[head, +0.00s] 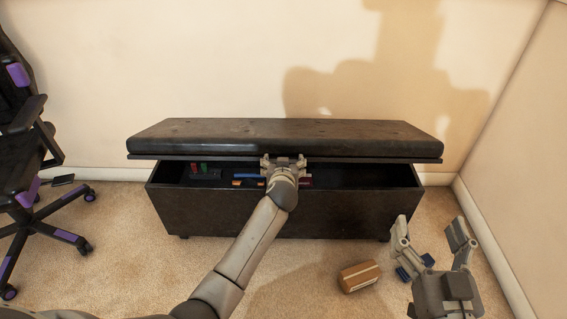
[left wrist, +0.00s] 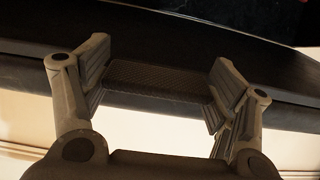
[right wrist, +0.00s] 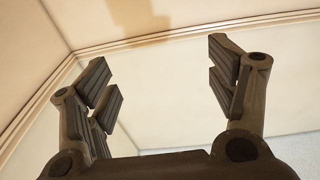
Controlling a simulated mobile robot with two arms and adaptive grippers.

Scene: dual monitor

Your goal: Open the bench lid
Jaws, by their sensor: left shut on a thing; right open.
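The dark bench (head: 235,215) stands against the back wall. Its lid (head: 210,135) is raised a little, with a gap along the front. My left gripper (head: 284,163) is at the middle of the lid's front edge and shut on it. In the left wrist view, the gripper (left wrist: 160,78) has its fingers spaced apart, with the dark lid (left wrist: 150,45) between and behind them. My right gripper (head: 430,230) is open and empty, in front of the bench's right end; the right wrist view shows its fingers (right wrist: 160,85) wide apart.
Small coloured items (head: 245,177) lie inside the bench, partly hidden by my left arm. A brown box (head: 358,276) and a blue object (head: 408,270) lie on the carpet near my right gripper. An office chair (head: 25,165) stands at the left. Walls close in behind and right.

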